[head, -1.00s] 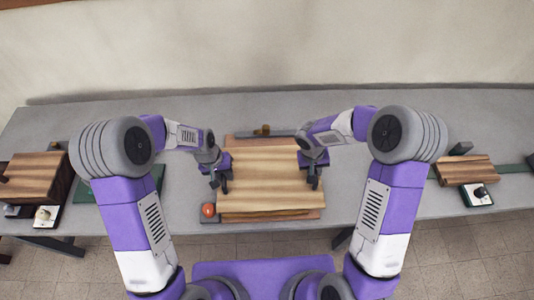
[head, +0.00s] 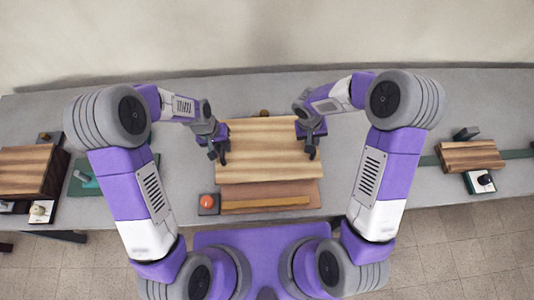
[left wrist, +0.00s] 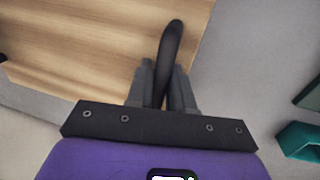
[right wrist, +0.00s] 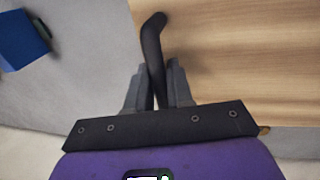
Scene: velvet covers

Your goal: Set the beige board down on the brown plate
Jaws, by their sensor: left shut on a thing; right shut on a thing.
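The beige board (head: 265,150) is a striped wooden slab between my two grippers in the head view. It covers the back of the brown plate (head: 232,189), whose front part shows with a lighter strip along it. My left gripper (head: 218,154) is shut on the dark handle (left wrist: 171,42) at the board's left edge. My right gripper (head: 309,149) is shut on the dark handle (right wrist: 152,38) at its right edge. The gap between board and plate, if any, cannot be told from above.
A red button on a dark box (head: 208,203) stands at the plate's front left. A wooden block (head: 32,170) and a green plate (head: 88,182) lie at the left. Another striped block (head: 470,156) lies at the right. Grey tabletop (head: 350,180) is clear beside the plate.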

